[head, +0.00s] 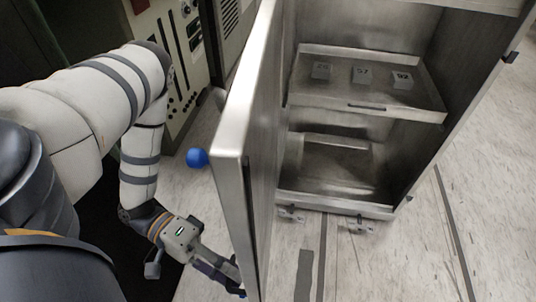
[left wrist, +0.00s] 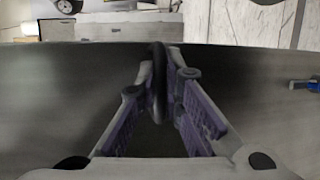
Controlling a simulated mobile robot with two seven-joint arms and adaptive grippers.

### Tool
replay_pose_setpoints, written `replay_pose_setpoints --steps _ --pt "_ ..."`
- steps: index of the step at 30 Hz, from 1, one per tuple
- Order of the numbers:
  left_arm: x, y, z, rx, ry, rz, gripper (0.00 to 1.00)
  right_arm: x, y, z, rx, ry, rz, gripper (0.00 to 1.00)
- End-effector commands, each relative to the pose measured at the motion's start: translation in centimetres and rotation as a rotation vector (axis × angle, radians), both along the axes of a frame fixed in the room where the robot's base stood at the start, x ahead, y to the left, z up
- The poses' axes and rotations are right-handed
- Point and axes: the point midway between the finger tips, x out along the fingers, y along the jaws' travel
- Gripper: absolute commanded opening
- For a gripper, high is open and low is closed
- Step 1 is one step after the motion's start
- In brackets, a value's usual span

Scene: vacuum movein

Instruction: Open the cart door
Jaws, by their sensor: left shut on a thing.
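The cart door (head: 232,130) is a grey metal panel in the head view, swung open with its edge toward me. The open cart (head: 440,75) stands to the right of the door. My left gripper (head: 232,284) is at the lower outer side of the door. In the left wrist view its purple-padded fingers (left wrist: 158,95) close around a dark, upright, bar-like handle (left wrist: 157,65). The fingertips are partly hidden by the door edge in the head view. My right gripper is out of view.
Inside the cart, an upper tray (head: 432,112) holds three small numbered blocks (head: 362,75), above a lower tray (head: 345,203). A beige control cabinet (head: 178,75) stands behind my left arm. The pale floor (head: 400,265) in front of the cart is clear.

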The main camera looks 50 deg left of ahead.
Motion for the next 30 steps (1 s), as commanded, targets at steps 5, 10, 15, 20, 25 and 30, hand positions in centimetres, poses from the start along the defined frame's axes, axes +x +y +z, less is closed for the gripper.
replay_pose_setpoints --steps 5,10,15,20,25,30 --pt "-1.8 2.8 0.1 -0.003 0.002 -0.066 0.00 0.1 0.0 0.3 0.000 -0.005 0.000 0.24" --pt "-2.6 4.3 0.1 -0.004 0.002 -0.097 0.00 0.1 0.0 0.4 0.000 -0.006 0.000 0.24" --pt "-2.9 4.8 0.0 -0.004 0.002 -0.109 0.00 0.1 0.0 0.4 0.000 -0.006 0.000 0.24" --pt "-2.9 4.8 0.0 -0.005 0.001 -0.109 0.00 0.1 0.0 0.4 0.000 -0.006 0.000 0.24" --pt "-2.9 4.8 0.0 -0.005 0.001 -0.108 0.00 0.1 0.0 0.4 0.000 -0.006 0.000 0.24" --pt "-2.8 4.8 0.0 -0.003 0.000 -0.107 0.17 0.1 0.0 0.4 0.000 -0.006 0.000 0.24"
